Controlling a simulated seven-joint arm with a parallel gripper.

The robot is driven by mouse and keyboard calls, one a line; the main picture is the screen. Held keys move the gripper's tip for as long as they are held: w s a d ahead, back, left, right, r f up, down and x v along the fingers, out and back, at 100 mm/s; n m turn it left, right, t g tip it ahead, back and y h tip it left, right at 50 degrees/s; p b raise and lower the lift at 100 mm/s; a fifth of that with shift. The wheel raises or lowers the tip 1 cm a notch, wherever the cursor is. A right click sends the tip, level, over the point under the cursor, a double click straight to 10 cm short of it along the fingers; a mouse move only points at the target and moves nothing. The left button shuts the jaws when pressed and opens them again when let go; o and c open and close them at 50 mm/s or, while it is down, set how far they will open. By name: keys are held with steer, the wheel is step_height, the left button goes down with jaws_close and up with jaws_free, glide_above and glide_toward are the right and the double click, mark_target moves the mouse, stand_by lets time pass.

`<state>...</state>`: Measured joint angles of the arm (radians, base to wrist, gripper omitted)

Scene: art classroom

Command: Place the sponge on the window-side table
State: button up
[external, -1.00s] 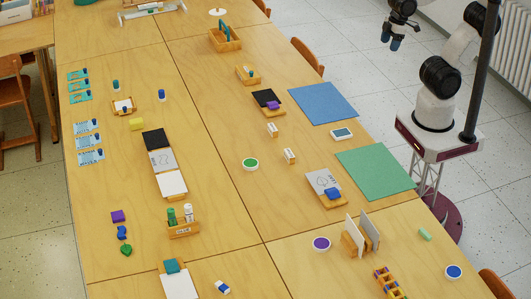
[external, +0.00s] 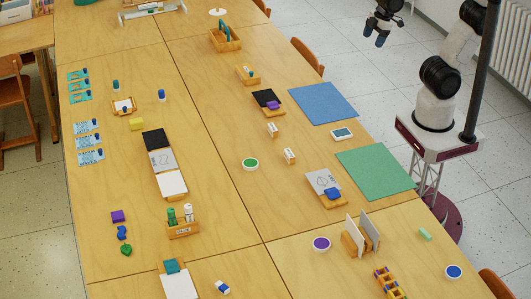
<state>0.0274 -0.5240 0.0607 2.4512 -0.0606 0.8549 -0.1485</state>
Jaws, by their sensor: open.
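My gripper (external: 375,35) hangs over the floor at the top right, past the table's right edge. It is open, with nothing visible between its fingers. No single object is clearly the sponge. A yellow block (external: 136,124) lies on the left part of the wooden table (external: 215,160). A pale green bar (external: 425,234) lies near the right edge. The windows are out of view; a radiator (external: 501,50) stands at the upper right.
A blue sheet (external: 322,103) and a green sheet (external: 375,172) lie along the right edge. Upright panels in a wooden holder (external: 363,237) stand at the lower right. A bottle caddy (external: 183,230) stands at the lower left. A dark pole (external: 483,70) rises beside my base.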

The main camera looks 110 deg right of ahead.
steer(key=w+d+r+n+t, duration=0.1)
steer(key=w+d+r+n, duration=0.1)
steer(key=w, duration=0.5)
steer(key=w+d+r+n, duration=0.1)
steer(key=w+n, duration=0.1)
steer(key=w, duration=0.5)
steer(key=n+t, duration=0.8)
steer(key=n, duration=1.8)
glide_above(140, 119)
steer(key=s+a, duration=0.4)
steer(key=s, duration=0.6)
step_height(140, 119, down, 29)
steer(key=w+d+f+n, duration=0.1)
steer(key=f, duration=0.2)
steer(key=w+d+f+n, duration=0.1)
steer(key=w+f, duration=0.1)
steer(key=f, duration=0.2)
steer(key=w+d+f+n+t, duration=0.1)
steer(key=w+f+n, duration=0.1)
steer(key=f, duration=0.1)
steer(key=shift+w+d+f+y, duration=0.1)
steer(key=shift+d+f+y, duration=0.05)
steer(key=shift+d+y, duration=0.2)
steer(key=shift+w+f, duration=0.1)
steer(key=shift+x, duration=1.15)
